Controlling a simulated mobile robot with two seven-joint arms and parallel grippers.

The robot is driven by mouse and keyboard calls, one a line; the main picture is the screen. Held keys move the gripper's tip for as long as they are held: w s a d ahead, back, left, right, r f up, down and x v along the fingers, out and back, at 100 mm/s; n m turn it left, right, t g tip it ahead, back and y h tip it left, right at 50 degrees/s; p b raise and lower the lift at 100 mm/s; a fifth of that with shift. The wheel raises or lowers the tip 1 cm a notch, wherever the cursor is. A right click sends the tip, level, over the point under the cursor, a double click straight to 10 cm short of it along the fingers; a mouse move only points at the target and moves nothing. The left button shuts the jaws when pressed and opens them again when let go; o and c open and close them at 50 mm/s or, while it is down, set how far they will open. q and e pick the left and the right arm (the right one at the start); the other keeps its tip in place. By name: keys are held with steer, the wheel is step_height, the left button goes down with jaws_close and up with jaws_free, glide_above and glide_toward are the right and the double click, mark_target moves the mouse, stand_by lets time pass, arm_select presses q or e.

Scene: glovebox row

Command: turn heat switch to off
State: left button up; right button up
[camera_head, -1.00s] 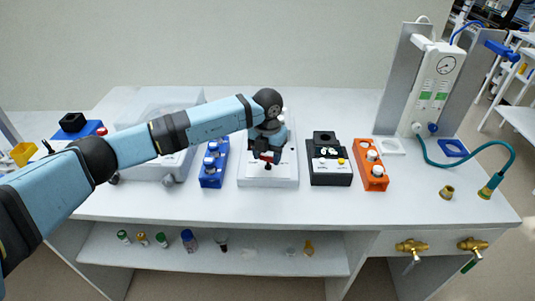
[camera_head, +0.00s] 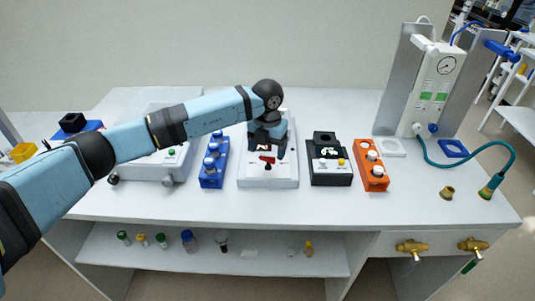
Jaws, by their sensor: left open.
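A flat white device (camera_head: 255,180) stands in the middle of the bench. A red part (camera_head: 266,159) and a small dark part (camera_head: 268,167) show on it; I cannot tell which is the heat switch or how it is set. My left gripper (camera_head: 267,152) is open and points down over this device, just behind the red part. My arm hides the back of the device, and I cannot tell whether the fingers touch anything. My right gripper is not in view.
A blue rack (camera_head: 211,179) with white-capped vials stands left of the device. A black unit (camera_head: 330,176) and an orange rack (camera_head: 372,181) stand right of it. A larger white box (camera_head: 150,168) is behind my arm. The bench front is clear.

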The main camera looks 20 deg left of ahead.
mark_target(267, 157)
arm_select(q)
step_height(267, 157, up, 12)
steer(key=shift+f+b, duration=0.2)
steer(key=shift+b, duration=0.1)
stand_by(0.4)
steer(key=shift+s+f, duration=0.1)
steer(key=shift+f, duration=0.05)
